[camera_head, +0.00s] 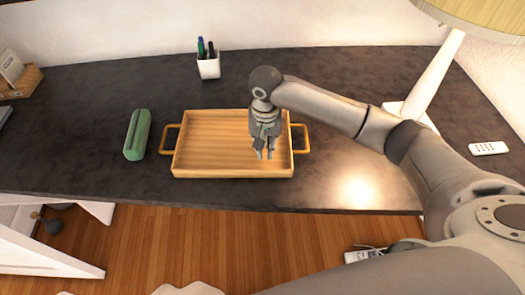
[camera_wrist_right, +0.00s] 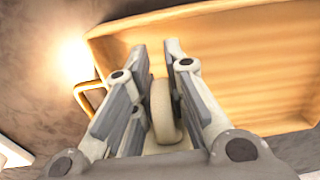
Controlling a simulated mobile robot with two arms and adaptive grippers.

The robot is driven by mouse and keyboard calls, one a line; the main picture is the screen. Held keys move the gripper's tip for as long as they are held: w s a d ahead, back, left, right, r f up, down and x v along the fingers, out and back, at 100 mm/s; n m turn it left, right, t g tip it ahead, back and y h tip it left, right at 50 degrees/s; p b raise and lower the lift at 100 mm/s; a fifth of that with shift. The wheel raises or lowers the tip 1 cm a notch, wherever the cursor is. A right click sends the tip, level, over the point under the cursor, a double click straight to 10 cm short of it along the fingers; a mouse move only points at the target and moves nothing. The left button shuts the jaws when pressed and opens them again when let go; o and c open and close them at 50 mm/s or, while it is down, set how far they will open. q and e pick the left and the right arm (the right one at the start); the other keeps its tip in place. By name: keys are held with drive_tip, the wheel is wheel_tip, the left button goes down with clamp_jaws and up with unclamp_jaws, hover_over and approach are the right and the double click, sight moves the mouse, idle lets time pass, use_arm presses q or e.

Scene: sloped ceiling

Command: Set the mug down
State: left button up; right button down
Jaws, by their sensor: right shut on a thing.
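My right gripper (camera_head: 264,155) points down over the right part of the wooden tray (camera_head: 215,172). In the right wrist view its fingers (camera_wrist_right: 166,60) are on both sides of a cream, rounded piece (camera_wrist_right: 165,112), which looks like part of the mug. The rest of the mug is hidden, and I cannot make it out in the head view. The tray also shows in the wrist view (camera_wrist_right: 240,50), behind the fingers. I cannot tell whether the mug touches the tray floor. My left gripper is out of view.
The dark desk (camera_head: 90,110) holds a green case (camera_head: 137,135) left of the tray, a white pen cup (camera_head: 208,67) behind it, and a lamp (camera_head: 435,80) and white remote (camera_head: 488,148) at right. The tray has side handles (camera_head: 168,139). Its left part is bare.

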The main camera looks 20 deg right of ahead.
drive_tip(key=shift+w+f, duration=0.65)
drive_tip(key=shift+f, duration=0.05)
drive_tip(key=shift+w+f, duration=0.35)
drive_tip(key=shift+f, duration=0.15)
wheel_tip(320, 180, down, 2)
drive_tip(key=shift+f+p, duration=0.15)
drive_tip(key=shift+p, duration=0.35)
drive_tip(key=shift+f, duration=0.25)
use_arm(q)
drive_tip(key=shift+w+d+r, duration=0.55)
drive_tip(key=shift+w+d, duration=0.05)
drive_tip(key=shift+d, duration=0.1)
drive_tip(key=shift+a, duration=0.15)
use_arm(e)
drive_tip(key=shift+s+f, duration=0.1)
drive_tip(key=c, duration=1.5)
unclamp_jaws()
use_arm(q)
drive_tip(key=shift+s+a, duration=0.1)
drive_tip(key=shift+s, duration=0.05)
use_arm(e)
drive_tip(key=shift+o, duration=0.2)
